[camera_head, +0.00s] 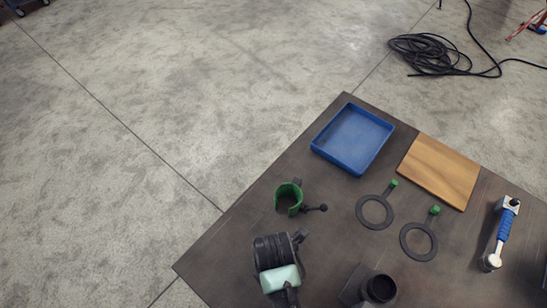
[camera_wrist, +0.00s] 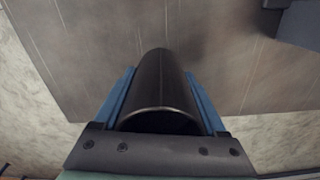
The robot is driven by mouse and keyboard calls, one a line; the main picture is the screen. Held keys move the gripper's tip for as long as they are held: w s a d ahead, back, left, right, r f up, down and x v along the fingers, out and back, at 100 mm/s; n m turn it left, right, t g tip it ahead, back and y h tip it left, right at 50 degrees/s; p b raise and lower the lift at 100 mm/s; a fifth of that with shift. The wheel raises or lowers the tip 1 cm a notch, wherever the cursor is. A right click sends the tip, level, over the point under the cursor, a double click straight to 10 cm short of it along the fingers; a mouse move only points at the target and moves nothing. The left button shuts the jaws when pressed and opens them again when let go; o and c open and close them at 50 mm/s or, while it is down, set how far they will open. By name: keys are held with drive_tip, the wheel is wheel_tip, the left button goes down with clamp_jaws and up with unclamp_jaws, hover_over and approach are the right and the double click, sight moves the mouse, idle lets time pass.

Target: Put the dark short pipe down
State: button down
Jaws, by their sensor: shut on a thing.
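The dark short pipe (camera_wrist: 162,92) is a smooth, dark grey cylinder in the middle of the wrist view. My gripper (camera_wrist: 160,74) is shut on it, with one blue finger along each side. The pipe's near rim faces the camera, and its far end points toward the brown-grey table top (camera_wrist: 236,70). I cannot tell whether that far end touches the table. In the head view, the end of my arm is over the near left part of the table (camera_head: 235,255), and the held pipe does not show clearly there.
A dark block with a round pipe opening (camera_head: 378,288) stands right of my arm. Behind are a green clamp (camera_head: 289,198), two ring gaskets (camera_head: 374,212) (camera_head: 418,241), a blue tray (camera_head: 353,138), a wooden board (camera_head: 440,170) and a blue-handled tool (camera_head: 503,228). The table's left edge is close.

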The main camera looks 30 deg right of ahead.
drive_tip(key=shift+f, duration=1.85)
drive_tip(key=shift+f, duration=0.2)
unclamp_jaws()
wheel_tip(320, 180, up, 12)
drive_tip(key=shift+r, duration=0.2)
